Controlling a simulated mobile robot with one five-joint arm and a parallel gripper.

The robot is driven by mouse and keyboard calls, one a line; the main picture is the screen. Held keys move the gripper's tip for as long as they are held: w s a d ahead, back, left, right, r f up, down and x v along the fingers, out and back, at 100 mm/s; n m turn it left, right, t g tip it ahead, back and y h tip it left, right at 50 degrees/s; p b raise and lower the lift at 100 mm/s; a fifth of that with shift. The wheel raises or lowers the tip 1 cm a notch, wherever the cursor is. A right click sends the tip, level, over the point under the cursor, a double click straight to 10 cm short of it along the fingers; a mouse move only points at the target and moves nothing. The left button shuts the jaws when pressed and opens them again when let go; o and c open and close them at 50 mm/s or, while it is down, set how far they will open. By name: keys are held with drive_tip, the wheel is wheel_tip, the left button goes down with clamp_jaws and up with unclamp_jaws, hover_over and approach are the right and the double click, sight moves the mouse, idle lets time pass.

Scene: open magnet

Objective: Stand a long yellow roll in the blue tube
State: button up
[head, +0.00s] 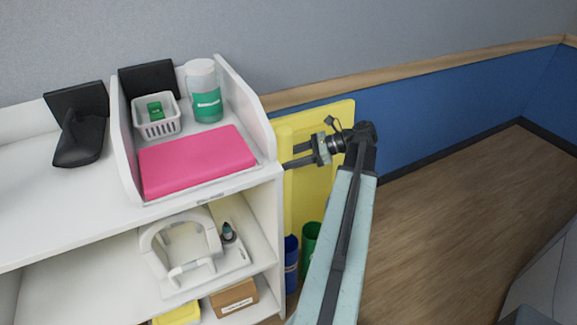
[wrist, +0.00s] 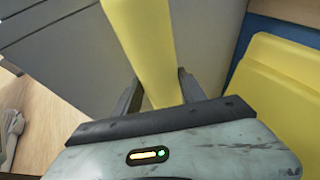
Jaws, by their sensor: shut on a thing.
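My gripper (head: 291,157) is shut on a long yellow roll (wrist: 148,45), which runs between its two fingers in the wrist view. In the head view the roll (head: 284,138) is upright beside the shelf's right side, its rounded top just above the fingers. Its lower end is hard to tell against the yellow panel behind it. The blue tube (head: 291,262) stands low beside the shelf, below the gripper. A green tube (head: 311,241) stands just right of it, partly hidden by my arm. I cannot tell the gap between roll and blue tube.
A large yellow panel (head: 325,120) leans at the blue wall behind the roll; it also shows in the wrist view (wrist: 275,100). The white shelf (head: 262,183) is close on the left, with a pink pad (head: 195,160) on top. The wooden floor (head: 470,220) at right is clear.

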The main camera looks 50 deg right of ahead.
sight(290, 218)
drive_tip(key=shift+f+b, duration=14.95)
drive_tip(key=shift+f, duration=0.1)
drive_tip(key=o, duration=1.5)
drive_tip(key=p+v, duration=0.3)
drive_tip(key=v, duration=0.5)
